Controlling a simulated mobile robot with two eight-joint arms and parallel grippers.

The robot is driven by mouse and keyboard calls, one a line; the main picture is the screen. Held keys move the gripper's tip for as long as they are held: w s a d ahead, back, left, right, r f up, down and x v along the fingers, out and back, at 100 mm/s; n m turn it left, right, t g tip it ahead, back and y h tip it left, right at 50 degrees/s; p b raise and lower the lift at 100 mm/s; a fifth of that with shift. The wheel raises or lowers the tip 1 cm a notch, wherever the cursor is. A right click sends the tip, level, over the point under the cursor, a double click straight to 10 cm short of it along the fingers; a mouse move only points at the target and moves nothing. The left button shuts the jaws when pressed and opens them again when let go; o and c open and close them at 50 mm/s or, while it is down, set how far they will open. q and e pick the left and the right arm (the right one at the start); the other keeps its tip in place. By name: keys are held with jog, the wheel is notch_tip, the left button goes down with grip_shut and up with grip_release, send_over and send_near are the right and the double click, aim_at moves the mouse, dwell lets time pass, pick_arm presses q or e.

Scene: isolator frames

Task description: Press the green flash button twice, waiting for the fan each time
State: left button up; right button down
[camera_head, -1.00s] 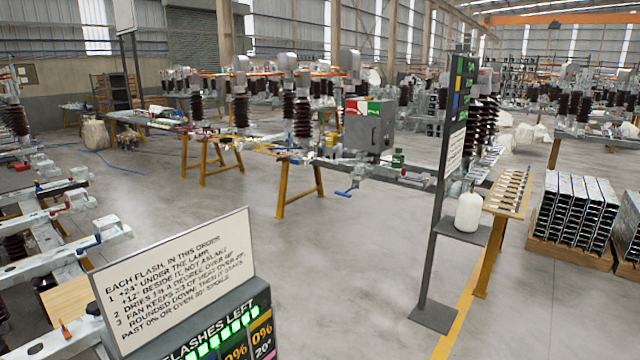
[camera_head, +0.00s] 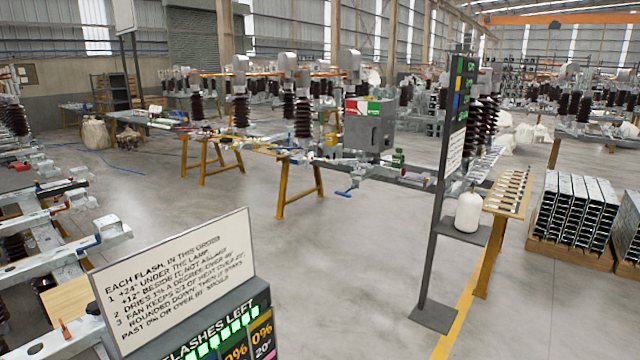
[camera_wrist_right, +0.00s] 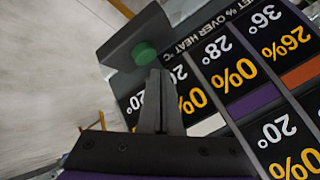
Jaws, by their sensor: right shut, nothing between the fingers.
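The green flash button (camera_wrist_right: 145,53) is a round green disc on a dark grey bracket (camera_wrist_right: 118,48) in the right wrist view. My right gripper (camera_wrist_right: 160,75) is shut and empty, with its tips just below the button in the picture. I cannot tell if they touch it. Beside it, the dark display board (camera_wrist_right: 205,80) appears turned and shows 28° with 0%, 36° with 26%, and 20° with 0%. In the head view, the board (camera_head: 262,300) reads "FLASHES LEFT" over a row of green bars (camera_head: 222,337). No fan shows clearly. My left gripper is not in view.
A white instruction sign (camera_head: 175,280) stands behind the board's top in the head view. A dark post (camera_head: 440,210) with a shelf and white bottle (camera_head: 468,212) stands right of centre. The grey floor (camera_head: 340,270) between them is open.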

jog(key=shift+f, duration=0.1)
dwell(0.4)
jog(key=shift+f+b, duration=0.3)
jog(key=shift+f, duration=0.1)
jog(key=shift+f+b, duration=0.45)
jog(key=shift+f, duration=0.15)
dwell(0.6)
jog(key=shift+r, duration=0.1)
jog(key=shift+r+p, duration=0.8)
jog(key=shift+r, duration=0.2)
notch_tip(320, 180, up, 6)
jog(key=p, duration=0.4)
